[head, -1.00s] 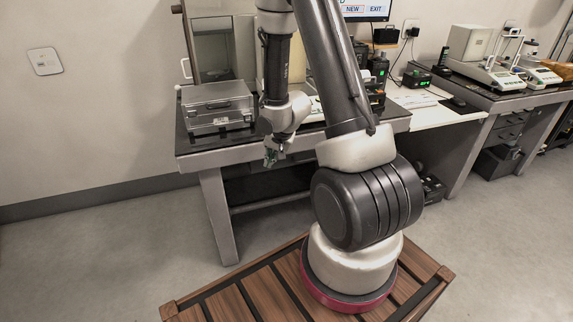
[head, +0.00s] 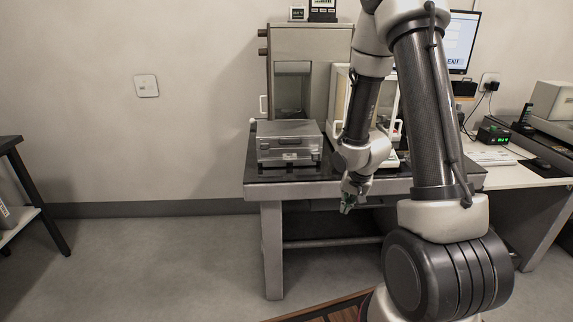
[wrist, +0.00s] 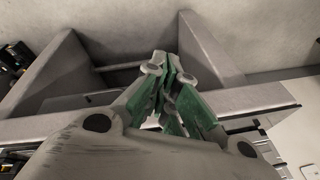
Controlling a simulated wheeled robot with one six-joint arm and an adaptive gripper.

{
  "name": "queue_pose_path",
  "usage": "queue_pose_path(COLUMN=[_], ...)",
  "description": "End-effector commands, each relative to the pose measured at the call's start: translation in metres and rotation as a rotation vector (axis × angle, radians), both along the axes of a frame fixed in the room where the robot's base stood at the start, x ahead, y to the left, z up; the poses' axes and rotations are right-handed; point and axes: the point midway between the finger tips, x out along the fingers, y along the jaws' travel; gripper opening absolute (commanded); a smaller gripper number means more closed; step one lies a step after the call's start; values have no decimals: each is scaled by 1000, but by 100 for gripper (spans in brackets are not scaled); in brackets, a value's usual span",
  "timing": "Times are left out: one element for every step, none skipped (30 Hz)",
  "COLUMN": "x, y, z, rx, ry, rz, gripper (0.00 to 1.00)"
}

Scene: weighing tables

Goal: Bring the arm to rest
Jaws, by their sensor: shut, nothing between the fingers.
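My gripper (head: 347,205) hangs in front of the dark-topped weighing table (head: 262,190), just below the level of its front edge in the head view. It is shut and empty. In the wrist view its green-padded fingers (wrist: 168,75) are together, with the table's pale frame (wrist: 235,100) behind them. My arm is folded, with the forearm pointing down, and hides part of the table and the things on it.
A metal case (head: 288,152) sits on the table's left. A glass-sided balance (head: 341,105) and a tall cabinet (head: 312,45) stand behind it. A monitor (head: 463,40) is at right. A dark-legged table (head: 40,195) stands far left. The floor (head: 160,260) between is clear.

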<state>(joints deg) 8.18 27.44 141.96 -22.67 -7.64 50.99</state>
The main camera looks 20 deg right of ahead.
Motion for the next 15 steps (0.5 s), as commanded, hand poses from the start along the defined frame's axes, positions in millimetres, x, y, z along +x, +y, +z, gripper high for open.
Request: queue_pose_path(x=[0, 0, 0, -2, -6, -15, -23, -33, -49, -61, -71, -84, -92, -99, -107], y=[0, 0, 0, -1, -2, -4, -6, -9, -11, -14, -16, -18, -19, -19, -19], z=[0, 0, 0, -1, -2, -4, -6, -8, -11, -11, -6, 4, 14, 24, 36], rx=[0, -2, -6, -14, -25, -43, -57, -70, -84, -94, -104, -115, -123, -128, -132], ry=[0, 0, 1, 10, 28, 63, 98, 136, 195, 241, 279, 321, 346, 367, 388], rz=[1, 6, 19, 36, 56, 88, 113, 137, 171, 198, 222, 257, 281, 303, 327], gripper=[0, 0, 0, 0, 0, 0, 0, 0, 0, 0, 0, 0, 0, 0, 0])
